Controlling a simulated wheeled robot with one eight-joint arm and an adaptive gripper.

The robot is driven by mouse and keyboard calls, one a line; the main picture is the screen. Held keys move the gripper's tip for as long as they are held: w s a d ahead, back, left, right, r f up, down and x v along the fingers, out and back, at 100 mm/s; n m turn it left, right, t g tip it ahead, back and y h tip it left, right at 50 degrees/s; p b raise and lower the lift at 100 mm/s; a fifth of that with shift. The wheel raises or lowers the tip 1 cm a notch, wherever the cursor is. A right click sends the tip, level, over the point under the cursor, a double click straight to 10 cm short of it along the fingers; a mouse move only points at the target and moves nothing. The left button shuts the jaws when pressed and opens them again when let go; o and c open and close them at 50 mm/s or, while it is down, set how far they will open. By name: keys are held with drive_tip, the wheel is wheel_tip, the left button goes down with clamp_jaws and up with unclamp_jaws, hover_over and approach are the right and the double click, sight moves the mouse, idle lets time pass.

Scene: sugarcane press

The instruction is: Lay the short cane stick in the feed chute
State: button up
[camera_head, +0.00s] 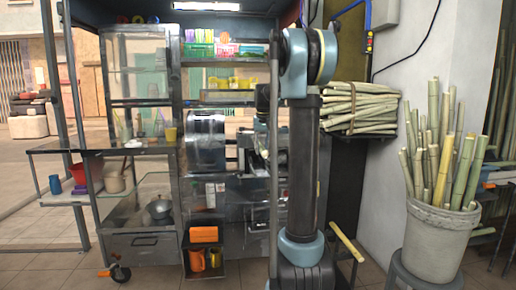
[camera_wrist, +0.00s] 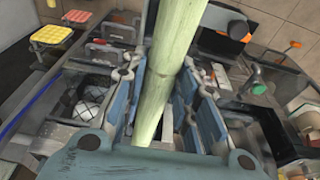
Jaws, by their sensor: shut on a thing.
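The short cane stick (camera_wrist: 168,50), pale green, shows in the wrist view between the blue-grey fingers of my gripper (camera_wrist: 166,85). The gripper is shut on it. The stick runs from the upper middle of the picture down between the fingers, and its near end is close to the palm. Metal machinery lies beyond and below the fingers. I cannot tell which part is the feed chute. In the head view my arm hides most of the gripper and the stick.
A bundle of long canes (camera_head: 358,108) lies on a wall shelf at right. A grey pot (camera_head: 437,240) of upright canes stands on a stool. A yellowish stick (camera_head: 346,243) slants low beside my arm. Shelves (camera_head: 224,96) with coloured cups and a metal work table (camera_head: 140,149) fill the left.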

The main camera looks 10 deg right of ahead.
sight(261, 171)
drive_tip(key=shift+w+f, duration=0.15)
drive_tip(key=shift+f, duration=0.1)
drive_tip(key=shift+a+f, duration=0.15)
drive_tip(key=shift+f, duration=4.2)
drive_tip(key=o, duration=1.1)
drive_tip(key=shift+r, duration=0.1)
